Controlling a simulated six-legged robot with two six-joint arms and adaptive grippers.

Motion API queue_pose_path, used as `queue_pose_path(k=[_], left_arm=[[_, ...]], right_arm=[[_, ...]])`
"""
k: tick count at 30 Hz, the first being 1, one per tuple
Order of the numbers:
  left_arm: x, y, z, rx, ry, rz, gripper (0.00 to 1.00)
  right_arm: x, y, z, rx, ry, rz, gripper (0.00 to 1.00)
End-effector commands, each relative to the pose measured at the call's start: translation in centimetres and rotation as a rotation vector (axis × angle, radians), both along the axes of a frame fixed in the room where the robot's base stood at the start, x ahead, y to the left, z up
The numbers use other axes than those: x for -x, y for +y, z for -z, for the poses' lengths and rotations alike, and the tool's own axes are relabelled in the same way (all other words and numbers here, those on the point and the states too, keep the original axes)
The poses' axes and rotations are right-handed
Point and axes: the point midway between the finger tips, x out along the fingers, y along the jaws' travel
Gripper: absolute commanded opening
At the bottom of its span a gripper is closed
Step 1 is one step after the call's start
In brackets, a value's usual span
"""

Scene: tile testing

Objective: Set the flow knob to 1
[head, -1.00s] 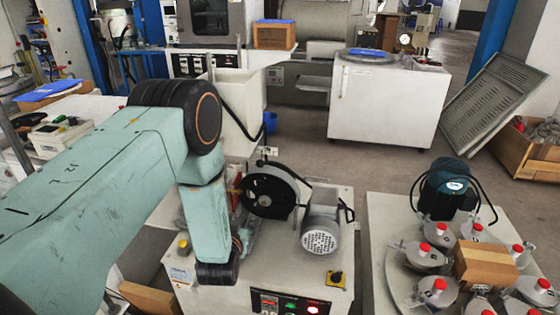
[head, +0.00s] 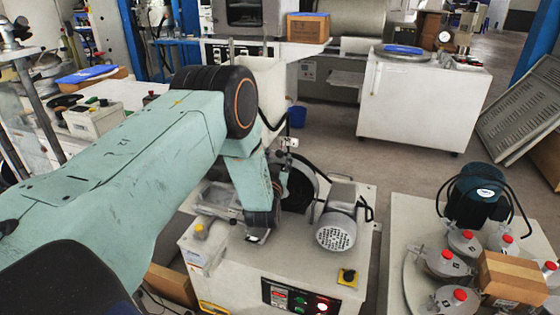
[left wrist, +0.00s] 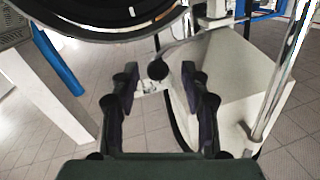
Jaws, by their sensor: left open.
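My left arm comes in from the left over a white bench machine with a dark wheel and a grey motor (head: 337,229). In the head view my left gripper is mostly hidden by its own wrist, near the wheel. In the left wrist view my left gripper (left wrist: 159,72) is open, its two fingers apart. A small round black knob (left wrist: 158,70) shows between the fingertips, farther off; I cannot tell whether it is the flow knob. A small fitting (head: 290,143) stands above the wheel. No number scale is readable. My right gripper is not in view.
A table at right holds red-topped weights, a cardboard box (head: 512,278) and a dark green motor (head: 478,197). Grey floor separates it from the white cabinet (head: 418,105) behind.

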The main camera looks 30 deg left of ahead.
Motion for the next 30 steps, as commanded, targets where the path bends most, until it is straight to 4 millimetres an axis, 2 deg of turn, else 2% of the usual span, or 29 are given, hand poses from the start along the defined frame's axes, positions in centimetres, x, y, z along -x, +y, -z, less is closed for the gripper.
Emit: queue_pose_path(k=[6,13,30], left_arm=[[-1.3,0.3,0.0,0.0,0.001,0.003,0.46],[-1.5,0.0,0.0,0.001,0.002,0.004,0.46],[-1.5,0.1,0.0,0.001,0.002,0.004,0.0]], right_arm=[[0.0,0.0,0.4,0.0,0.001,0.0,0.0],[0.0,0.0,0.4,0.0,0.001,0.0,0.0],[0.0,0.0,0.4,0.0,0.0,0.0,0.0]])
